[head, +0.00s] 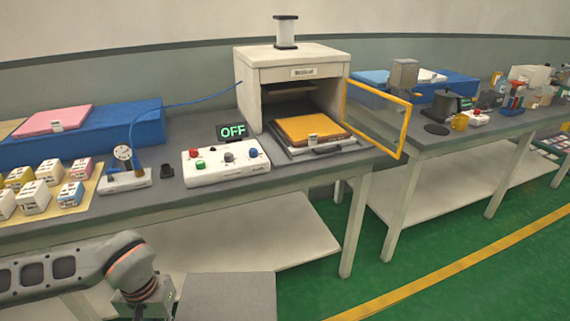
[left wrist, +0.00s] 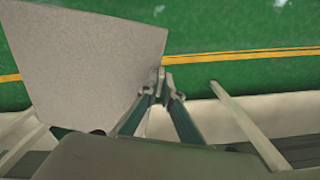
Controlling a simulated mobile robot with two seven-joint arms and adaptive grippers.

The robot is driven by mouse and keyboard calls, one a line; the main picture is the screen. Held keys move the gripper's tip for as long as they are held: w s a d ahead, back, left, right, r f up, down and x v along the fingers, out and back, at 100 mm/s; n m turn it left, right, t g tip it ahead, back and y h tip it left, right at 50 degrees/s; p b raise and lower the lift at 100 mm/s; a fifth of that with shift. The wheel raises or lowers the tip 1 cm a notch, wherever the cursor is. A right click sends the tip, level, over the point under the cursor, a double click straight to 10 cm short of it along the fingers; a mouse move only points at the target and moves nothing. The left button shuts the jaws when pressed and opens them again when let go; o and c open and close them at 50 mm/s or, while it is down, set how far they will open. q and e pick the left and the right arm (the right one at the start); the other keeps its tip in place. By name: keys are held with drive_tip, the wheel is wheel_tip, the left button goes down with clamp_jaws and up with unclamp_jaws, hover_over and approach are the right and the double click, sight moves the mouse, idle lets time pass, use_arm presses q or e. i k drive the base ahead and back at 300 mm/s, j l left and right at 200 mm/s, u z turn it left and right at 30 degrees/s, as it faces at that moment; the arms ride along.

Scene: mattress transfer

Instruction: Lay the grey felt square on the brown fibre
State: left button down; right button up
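The grey felt square (head: 226,297) shows at the bottom of the head view, in front of the bench and below its top. It also fills the upper left of the left wrist view (left wrist: 85,65). My left gripper (left wrist: 161,82) is shut on one edge of it, with the sheet hanging out to one side. The brown fibre (head: 310,128) is an orange-brown slab on a dark tray in the white press, with a small pale tag at its front. My right gripper is not in view.
The press (head: 292,85) has its yellow-framed clear door (head: 378,118) swung open to the right. A white control box (head: 226,167) stands left of the tray, near an "OFF" display (head: 231,132). Small cartons (head: 32,196) and a gauge (head: 124,172) stand farther left.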

sight(310, 126)
drive_tip(key=i+l, duration=0.1)
drive_tip(key=l, duration=0.4)
drive_tip(key=i+l, duration=0.15)
drive_tip(key=l, duration=0.3)
drive_tip(key=i+l, duration=0.1)
drive_tip(key=l, duration=0.4)
drive_tip(key=i+l+u, duration=0.1)
drive_tip(key=l, duration=0.35)
drive_tip(key=i+l, duration=0.1)
drive_tip(key=l, duration=0.4)
